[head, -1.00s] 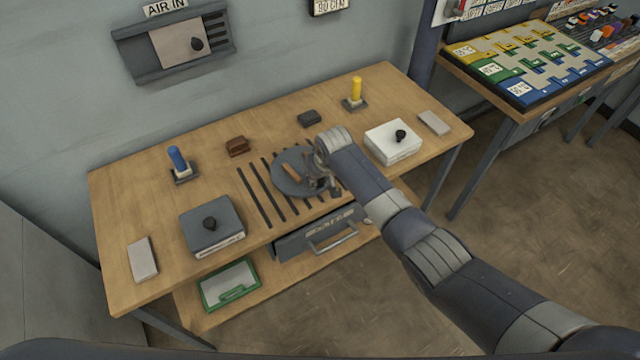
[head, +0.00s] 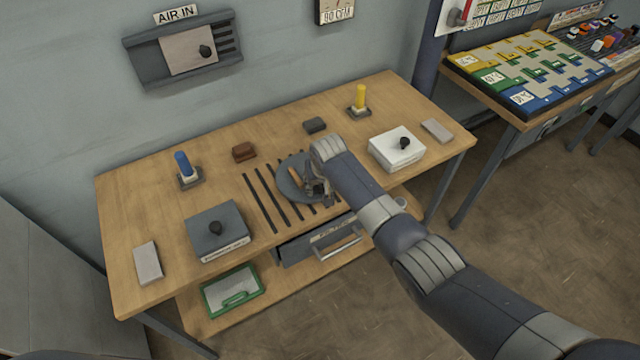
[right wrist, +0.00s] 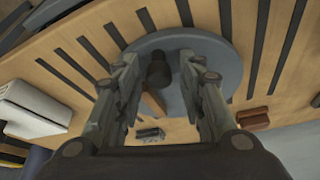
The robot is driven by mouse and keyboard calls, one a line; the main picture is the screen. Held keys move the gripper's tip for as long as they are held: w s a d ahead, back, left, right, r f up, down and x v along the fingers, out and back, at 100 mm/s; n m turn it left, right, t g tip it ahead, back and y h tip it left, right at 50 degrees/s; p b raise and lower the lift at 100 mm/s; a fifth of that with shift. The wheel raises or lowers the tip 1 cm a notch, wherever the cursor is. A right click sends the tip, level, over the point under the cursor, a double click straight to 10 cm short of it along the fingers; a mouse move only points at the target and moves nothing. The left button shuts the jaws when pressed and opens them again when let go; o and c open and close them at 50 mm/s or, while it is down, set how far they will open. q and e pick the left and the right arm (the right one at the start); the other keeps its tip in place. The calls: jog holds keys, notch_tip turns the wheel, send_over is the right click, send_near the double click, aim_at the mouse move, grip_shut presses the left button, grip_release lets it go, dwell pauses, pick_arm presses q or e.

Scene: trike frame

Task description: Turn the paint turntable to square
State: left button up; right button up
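The paint turntable is a round grey-blue disc (head: 284,182) on the wooden workbench; it also shows in the right wrist view (right wrist: 226,62). A tan bar (right wrist: 152,103) and a dark knob (right wrist: 158,70) show on the disc between my fingers. My right gripper (head: 322,192) is over the disc's right side in the head view, hiding part of it. In the right wrist view its two fingers (right wrist: 160,65) are apart, one on each side of the knob, with visible gaps. Whether the turntable is square is unclear. My left gripper is not in view.
Dark slots (head: 264,202) run across the bench beside the disc. A grey box (head: 217,232) stands left, a white box (head: 397,150) right. A brown block (head: 244,152), blue peg (head: 184,165) and yellow peg (head: 360,96) stand around. A drawer (head: 318,240) hangs below.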

jog(key=shift+s, duration=0.1)
dwell(0.3)
jog(key=v, duration=1.1)
jog(key=shift+r, duration=0.4)
jog(key=shift+s, duration=0.15)
